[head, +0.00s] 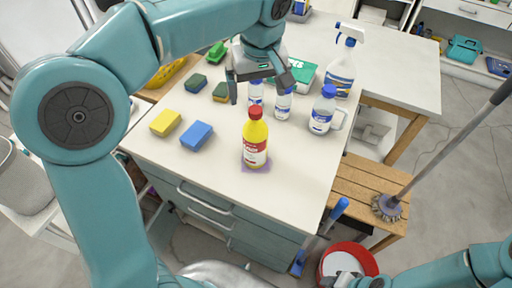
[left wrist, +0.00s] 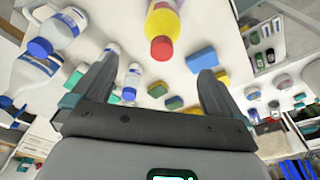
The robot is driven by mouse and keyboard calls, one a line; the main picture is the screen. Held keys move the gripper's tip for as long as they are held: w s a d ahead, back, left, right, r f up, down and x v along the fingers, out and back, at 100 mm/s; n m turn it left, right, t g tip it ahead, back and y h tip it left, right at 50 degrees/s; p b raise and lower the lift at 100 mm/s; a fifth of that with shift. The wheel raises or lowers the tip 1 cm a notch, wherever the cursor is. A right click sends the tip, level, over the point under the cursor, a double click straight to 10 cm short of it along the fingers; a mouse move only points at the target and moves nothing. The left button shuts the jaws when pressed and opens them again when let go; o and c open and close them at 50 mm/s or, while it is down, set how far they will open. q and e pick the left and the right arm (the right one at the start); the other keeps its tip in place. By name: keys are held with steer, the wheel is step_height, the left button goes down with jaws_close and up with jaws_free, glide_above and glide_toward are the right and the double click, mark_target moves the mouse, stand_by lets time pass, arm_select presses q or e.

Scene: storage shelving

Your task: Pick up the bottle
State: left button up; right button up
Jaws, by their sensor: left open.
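The yellow bottle (head: 255,140) with a red cap and a red and white label stands upright on a small purple square (head: 254,165) near the counter's front edge. In the left wrist view the bottle (left wrist: 165,20) shows at the top, its red cap toward the middle. My left gripper (head: 260,92) is open above the counter, behind the bottle and apart from it. Its two fingers (left wrist: 156,70) are spread with nothing gripped between them. Part of my right arm shows at the bottom right of the head view; its jaws are not clear.
Small white bottles (head: 283,105) stand below and behind my left gripper. A blue-capped jug (head: 323,112) and a spray bottle (head: 342,70) stand to the right. Yellow (head: 165,122) and blue (head: 196,135) sponges lie left of the bottle. The counter's front corner is mostly clear.

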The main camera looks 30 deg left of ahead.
mark_target(256, 109)
arm_select(q)
steer(key=f, duration=0.5)
steer(key=shift+w+a+f, duration=0.15)
steer(key=shift+w+f, duration=0.05)
steer(key=shift+w, duration=0.2)
steer(key=shift+s+a+f, duration=0.15)
steer(key=shift+f, duration=0.3)
steer(key=f, duration=0.5)
steer(key=shift+a, duration=0.2)
jaws_close()
